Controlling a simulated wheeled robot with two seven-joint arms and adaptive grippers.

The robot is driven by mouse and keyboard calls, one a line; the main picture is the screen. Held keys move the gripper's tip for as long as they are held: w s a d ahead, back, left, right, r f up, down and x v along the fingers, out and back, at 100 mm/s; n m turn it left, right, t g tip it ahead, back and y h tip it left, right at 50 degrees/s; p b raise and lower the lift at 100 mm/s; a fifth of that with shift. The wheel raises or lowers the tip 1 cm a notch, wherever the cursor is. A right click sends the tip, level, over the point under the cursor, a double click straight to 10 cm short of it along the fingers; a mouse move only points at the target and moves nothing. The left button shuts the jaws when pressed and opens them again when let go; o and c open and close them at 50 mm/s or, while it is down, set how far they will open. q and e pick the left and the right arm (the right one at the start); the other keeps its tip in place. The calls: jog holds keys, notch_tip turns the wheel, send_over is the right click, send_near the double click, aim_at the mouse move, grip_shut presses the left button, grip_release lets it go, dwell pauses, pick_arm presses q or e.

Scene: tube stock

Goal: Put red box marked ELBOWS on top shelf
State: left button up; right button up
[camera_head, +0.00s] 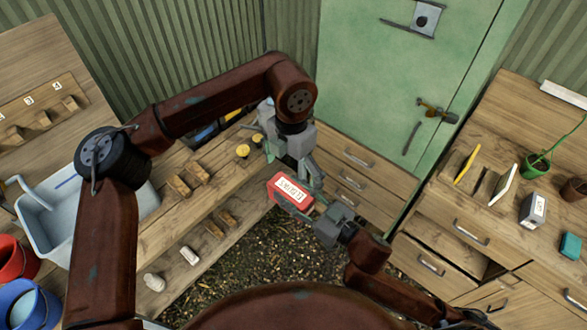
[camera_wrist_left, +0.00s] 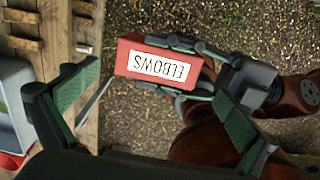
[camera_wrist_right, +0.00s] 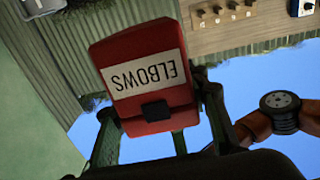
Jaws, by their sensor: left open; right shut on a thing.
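The red box (camera_head: 278,187) has a white label reading ELBOWS. It is held off the ground in front of me, and it also shows in the left wrist view (camera_wrist_left: 128,58) and the right wrist view (camera_wrist_right: 130,43). My right gripper (camera_head: 312,208) is shut on the box; its fingers flank the box in the right wrist view. My left gripper (camera_head: 290,172) is open, just above and beside the box. In the left wrist view the box shows between its spread fingers (camera_wrist_left: 150,98). I cannot tell whether they touch it. I cannot tell which surface is the top shelf.
Wooden shelving (camera_head: 150,235) at left carries small wood blocks, yellow round things and pale pieces. A grey-blue tub (camera_head: 45,215), a red bucket (camera_head: 15,262) and a blue bucket (camera_head: 28,305) stand left. A green door (camera_head: 400,70) is behind. A drawer bench (camera_head: 470,205) stands right.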

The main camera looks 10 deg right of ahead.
aim_at(292, 196)
pick_arm(q)
notch_tip(292, 196, down, 10)
jog(key=shift+f, duration=0.1)
pick_arm(e)
jog(key=shift+r, duration=0.1)
dwell(0.3)
pick_arm(q)
jog(key=shift+s+d, duration=0.1)
jog(key=shift+s, duration=0.05)
jog(key=c, duration=1.1)
pick_arm(e)
jog(key=shift+r, duration=0.1)
pick_arm(q)
jog(key=shift+c, duration=0.2)
pick_arm(e)
jog(key=o, duration=1.5)
